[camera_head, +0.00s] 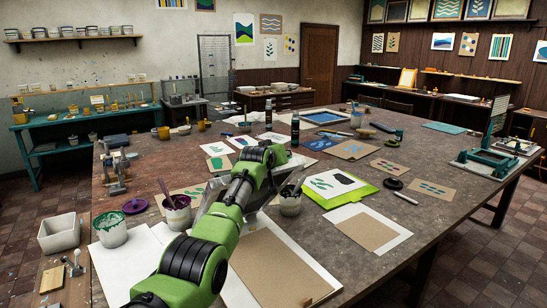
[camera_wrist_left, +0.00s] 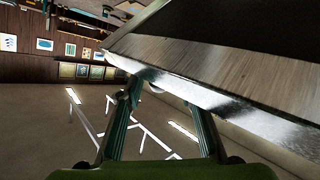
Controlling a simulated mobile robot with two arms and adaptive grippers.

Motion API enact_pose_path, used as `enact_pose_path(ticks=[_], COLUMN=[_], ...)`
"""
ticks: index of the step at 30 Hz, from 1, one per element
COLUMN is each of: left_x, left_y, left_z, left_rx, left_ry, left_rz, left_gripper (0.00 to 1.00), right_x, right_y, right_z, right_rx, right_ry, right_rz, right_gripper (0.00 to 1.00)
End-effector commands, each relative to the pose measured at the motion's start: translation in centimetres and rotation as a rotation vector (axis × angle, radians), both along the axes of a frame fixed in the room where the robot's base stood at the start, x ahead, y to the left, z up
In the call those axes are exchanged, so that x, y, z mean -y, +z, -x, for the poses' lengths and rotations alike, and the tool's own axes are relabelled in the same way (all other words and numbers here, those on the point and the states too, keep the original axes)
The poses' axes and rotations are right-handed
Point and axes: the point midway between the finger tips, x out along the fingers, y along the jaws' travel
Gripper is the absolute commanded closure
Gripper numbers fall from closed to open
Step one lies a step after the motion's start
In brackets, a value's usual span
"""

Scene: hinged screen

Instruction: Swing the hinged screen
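My left arm (camera_head: 215,230) reaches from the lower edge over the table in the head view, and its fingertips are hidden there. In the left wrist view my left gripper (camera_wrist_left: 163,98) has its two dark green fingers apart, with clear space between them. A wood-grained frame edge with a pale, shiny side (camera_wrist_left: 215,93) runs slantwise close past the fingertips. It looks like part of the hinged screen; whether it touches the fingers I cannot tell. In the head view I cannot make out the screen or its hinge clearly. My right gripper is not in view.
The large table (camera_head: 440,215) holds a lime-green board (camera_head: 361,193), a paint-stained cup (camera_head: 290,201), a white pot (camera_head: 110,232) and bordered brown sheets (camera_head: 368,229). A teal press (camera_head: 487,163) stands at the right. Bottles (camera_head: 295,130) stand beyond my arm.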

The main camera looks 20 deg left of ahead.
Motion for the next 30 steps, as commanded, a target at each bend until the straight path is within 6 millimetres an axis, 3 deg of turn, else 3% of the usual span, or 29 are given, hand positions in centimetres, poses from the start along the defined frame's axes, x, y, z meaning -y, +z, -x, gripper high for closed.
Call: enact_pose_path(ticks=[14, 30], left_x=[0.1, 0.3], left_y=[0.9, 2.9], left_z=[3.1, 8.6], left_rx=[0.001, 0.002], left_ry=[0.001, 0.002], left_rz=[0.0, 0.0], left_gripper=[0.66, 0.66], right_x=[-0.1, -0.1], right_y=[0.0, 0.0], right_z=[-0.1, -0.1], right_rx=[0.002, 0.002], right_ry=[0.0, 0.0], right_rz=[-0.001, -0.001], right_gripper=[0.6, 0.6])
